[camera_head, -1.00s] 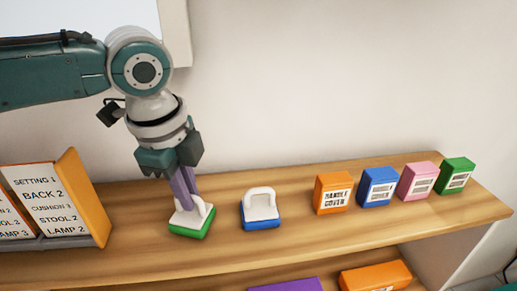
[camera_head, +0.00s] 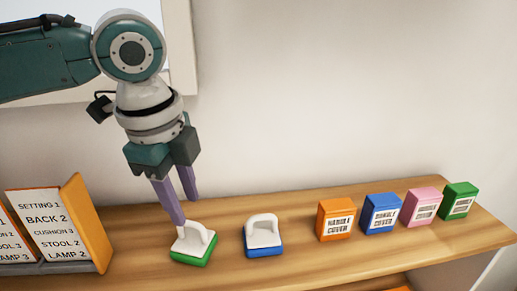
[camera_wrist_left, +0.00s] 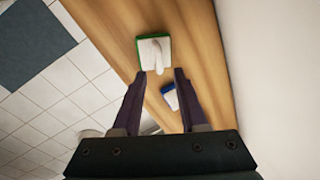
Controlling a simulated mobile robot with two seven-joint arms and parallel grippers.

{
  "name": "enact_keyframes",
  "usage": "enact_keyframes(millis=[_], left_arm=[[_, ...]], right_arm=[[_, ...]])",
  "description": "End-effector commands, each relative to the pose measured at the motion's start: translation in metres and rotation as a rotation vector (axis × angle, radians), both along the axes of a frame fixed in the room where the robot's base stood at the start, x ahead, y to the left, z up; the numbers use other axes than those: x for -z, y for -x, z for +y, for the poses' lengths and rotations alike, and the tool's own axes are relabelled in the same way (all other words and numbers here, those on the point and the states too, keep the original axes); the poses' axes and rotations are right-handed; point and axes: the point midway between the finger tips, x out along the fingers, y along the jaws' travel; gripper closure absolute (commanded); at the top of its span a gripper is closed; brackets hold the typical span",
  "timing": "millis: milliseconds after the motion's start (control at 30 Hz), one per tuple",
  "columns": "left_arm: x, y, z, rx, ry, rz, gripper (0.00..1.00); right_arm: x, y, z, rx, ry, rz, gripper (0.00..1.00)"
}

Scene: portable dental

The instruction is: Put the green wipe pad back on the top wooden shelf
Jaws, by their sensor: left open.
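The green wipe pad (camera_head: 194,244), a green base with a white top and handle, stands upright on the top wooden shelf (camera_head: 345,247). It also shows in the left wrist view (camera_wrist_left: 140,53). My left gripper (camera_head: 187,209) is open and empty, with its purple fingers above and just behind the pad's handle. My right gripper is not in view.
A blue wipe pad (camera_head: 262,236) stands just right of the green one. Orange (camera_head: 336,219), blue (camera_head: 380,214), pink (camera_head: 422,208) and green (camera_head: 460,201) boxes line the shelf's right end. A sign holder (camera_head: 88,222) stands at the left. The wall is behind.

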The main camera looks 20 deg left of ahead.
Motion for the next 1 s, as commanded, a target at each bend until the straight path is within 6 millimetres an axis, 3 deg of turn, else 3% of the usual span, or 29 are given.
enact_keyframes(millis=[200,433,567,667,800,900,1000], left_arm=[[-0.047,0.008,-0.001,0.001,-0.001,-0.005,0.58],[-0.067,0.015,-0.005,0.000,0.005,0.000,0.58],[-0.047,0.027,-0.031,-0.012,0.050,-0.005,0.58],[-0.022,0.047,-0.066,-0.066,0.135,-0.022,0.58],[0.003,0.083,-0.107,-0.267,0.290,-0.050,0.58],[0.014,0.110,-0.116,-0.482,0.378,-0.059,0.58],[0.023,0.137,-0.108,-0.724,0.417,-0.069,0.58]], right_arm=[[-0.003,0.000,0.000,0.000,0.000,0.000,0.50],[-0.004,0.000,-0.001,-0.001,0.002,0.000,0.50],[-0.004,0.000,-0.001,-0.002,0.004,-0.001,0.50],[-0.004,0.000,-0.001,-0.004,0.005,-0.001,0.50],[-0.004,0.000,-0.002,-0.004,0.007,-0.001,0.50],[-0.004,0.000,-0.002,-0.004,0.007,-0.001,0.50],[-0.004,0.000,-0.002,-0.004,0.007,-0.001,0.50]])
